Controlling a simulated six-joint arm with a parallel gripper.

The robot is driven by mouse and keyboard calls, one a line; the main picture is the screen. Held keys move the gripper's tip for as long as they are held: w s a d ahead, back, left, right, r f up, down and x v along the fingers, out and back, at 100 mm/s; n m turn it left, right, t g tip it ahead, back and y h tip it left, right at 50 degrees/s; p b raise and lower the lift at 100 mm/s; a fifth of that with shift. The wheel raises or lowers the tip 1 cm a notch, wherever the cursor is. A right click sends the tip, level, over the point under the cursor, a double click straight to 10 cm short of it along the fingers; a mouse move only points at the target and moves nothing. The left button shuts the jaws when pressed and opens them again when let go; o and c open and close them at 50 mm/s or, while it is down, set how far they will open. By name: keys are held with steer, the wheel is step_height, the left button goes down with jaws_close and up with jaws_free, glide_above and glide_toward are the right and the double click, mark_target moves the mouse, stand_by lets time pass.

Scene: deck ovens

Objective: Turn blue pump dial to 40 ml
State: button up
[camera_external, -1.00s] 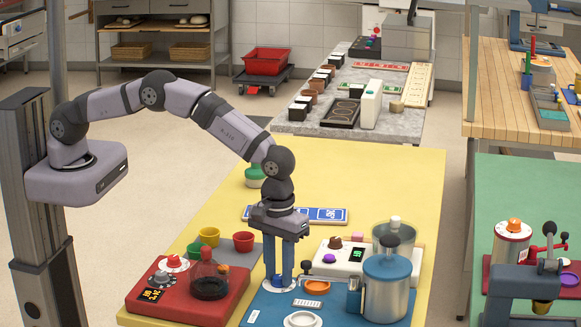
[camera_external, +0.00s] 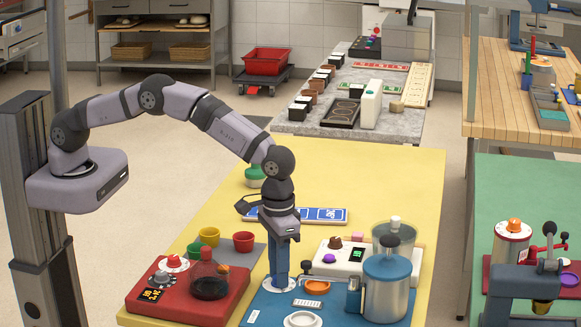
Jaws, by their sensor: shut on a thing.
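The blue pump station is a blue base (camera_external: 262,311) at the front middle of the yellow table, with a steel canister under a blue lid (camera_external: 388,284). Its dial shows as a white round scale plate (camera_external: 267,284) at the base's back left corner. My gripper (camera_external: 280,280) points straight down over this plate. Its blue fingers are shut on the dial's knob, which they mostly hide. One finger stands nearly in front of the other. The scale marks are too small to read.
Left is a red station (camera_external: 183,311) with a dark flask (camera_external: 209,287). Behind right is a white station (camera_external: 347,266) with a purple knob (camera_external: 329,258).

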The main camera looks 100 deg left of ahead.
steer(key=m, duration=0.4)
steer(key=shift+m+b, duration=0.3)
steer(key=m, duration=0.4)
steer(key=shift+r+m, duration=0.1)
steer(key=shift+m, duration=0.3)
steer(key=o, duration=1.1)
steer(key=shift+c, duration=0.2)
step_height(320, 180, up, 7)
steer(key=shift+r+b, duration=0.1)
steer(key=shift+b, duration=1)
